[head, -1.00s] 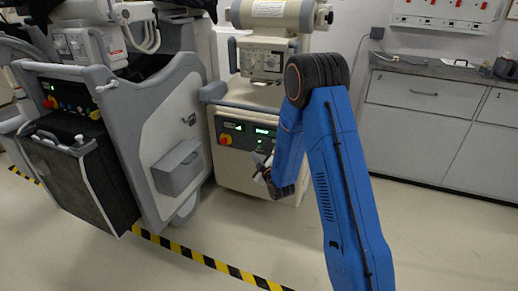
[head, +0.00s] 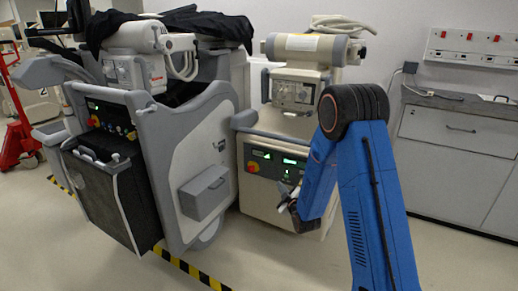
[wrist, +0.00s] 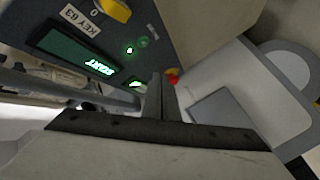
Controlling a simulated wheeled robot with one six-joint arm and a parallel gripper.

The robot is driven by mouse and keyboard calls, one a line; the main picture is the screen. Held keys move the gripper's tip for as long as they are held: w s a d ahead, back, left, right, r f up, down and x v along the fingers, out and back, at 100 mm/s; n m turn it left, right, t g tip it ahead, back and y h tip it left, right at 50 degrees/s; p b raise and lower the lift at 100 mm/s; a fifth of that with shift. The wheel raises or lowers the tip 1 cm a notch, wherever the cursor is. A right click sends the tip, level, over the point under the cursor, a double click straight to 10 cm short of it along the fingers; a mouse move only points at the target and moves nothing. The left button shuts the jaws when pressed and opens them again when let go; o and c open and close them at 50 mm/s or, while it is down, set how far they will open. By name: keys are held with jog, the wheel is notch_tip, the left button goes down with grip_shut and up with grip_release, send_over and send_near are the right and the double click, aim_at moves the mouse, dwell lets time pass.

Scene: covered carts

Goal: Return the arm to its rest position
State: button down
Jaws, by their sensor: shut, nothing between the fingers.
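My gripper (head: 284,194) is at the end of my blue arm, low in front of the beige cart's control panel (head: 277,165). In the wrist view my gripper's fingers (wrist: 160,98) are together with nothing between them. The panel also shows there, with a lit green display (wrist: 75,50) and a yellow knob (wrist: 115,10). I cannot tell from these views whether the fingertips touch the panel. My arm is bent, with its elbow high in the head view and the forearm hanging down towards the cart.
A grey and white cart (head: 190,150) partly covered with black cloth (head: 165,28) stands left of the beige cart. Grey cabinets (head: 455,150) line the right wall. Yellow-black tape (head: 190,268) runs along the floor. A red trolley (head: 15,140) stands at far left.

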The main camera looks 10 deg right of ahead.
jog(key=s+d+r+m+g+h, duration=0.1)
jog(key=s+d+r+m+g, duration=0.2)
jog(key=s+r, duration=0.55)
jog(key=s+d+r+m+g+h, duration=0.1)
jog(key=s+d+r+m+g, duration=0.15)
jog(key=s+r, duration=0.65)
jog(key=s+r+m+g, duration=0.1)
jog(key=s+m+g, duration=0.2)
jog(key=s, duration=1.5)
jog(key=s+d+r+m+g, duration=0.1)
jog(key=s+m+g, duration=0.2)
jog(key=s, duration=1.5)
jog(key=shift+s+d+r+h, duration=0.2)
jog(key=shift+s+r+h, duration=0.05)
jog(key=shift+r+h, duration=0.05)
